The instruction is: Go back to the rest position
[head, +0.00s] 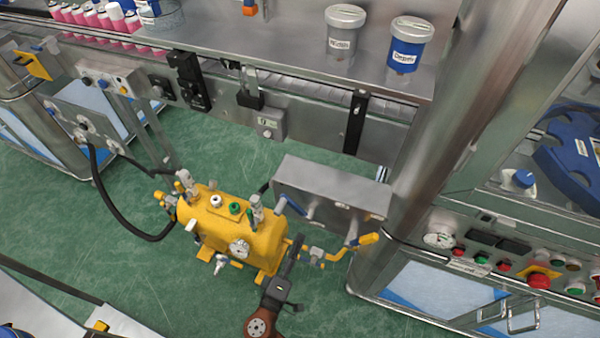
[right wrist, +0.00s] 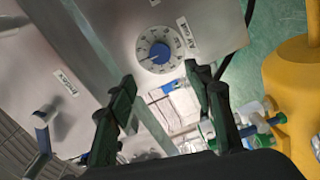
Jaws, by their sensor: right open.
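My right gripper (head: 292,262) reaches in from the bottom of the head view, just right of the yellow tank (head: 230,225) and below the steel box (head: 330,190). In the right wrist view its two dark fingers (right wrist: 160,85) are spread apart with nothing held between them. Beyond them are a grey panel (right wrist: 105,30) and a dial with a blue knob (right wrist: 160,53). Whether a fingertip touches the panel cannot be told. My left gripper does not show in the head view.
A black hose (head: 125,225) curves left of the tank. A steel bench (head: 290,60) carries two lidded jars and pink cans. A cabinet with buttons (head: 500,265) stands right. Green floor (head: 140,285) is open at lower left.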

